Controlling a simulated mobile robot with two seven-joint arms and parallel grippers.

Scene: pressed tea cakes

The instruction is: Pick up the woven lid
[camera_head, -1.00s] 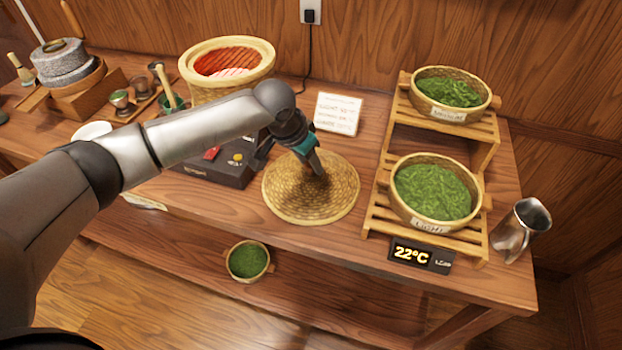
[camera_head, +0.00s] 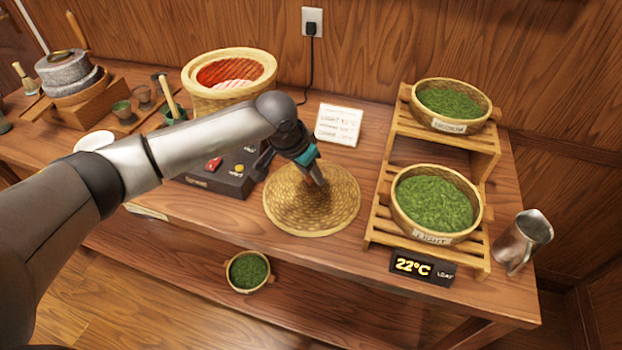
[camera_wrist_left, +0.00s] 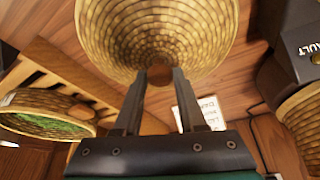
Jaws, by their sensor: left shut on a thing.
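The woven lid (camera_head: 290,205) is a round, tan disc of coiled weave at the middle of the table in the head view. My left gripper (camera_head: 318,183) points down at its centre and is shut on the lid's small brown knob. In the left wrist view the lid (camera_wrist_left: 155,30) fills the top, and the two fingers (camera_wrist_left: 157,82) close on the brown knob (camera_wrist_left: 160,74). I cannot tell whether the lid touches the table. My right gripper is not in view.
A slatted wooden stand (camera_head: 377,222) with two baskets of green leaves is right of the lid. A dark control box (camera_head: 232,180) sits to its left, below a round basket (camera_head: 205,97) with a red glowing inside. A white card (camera_head: 339,125) stands behind. A metal pitcher (camera_head: 525,238) is far right.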

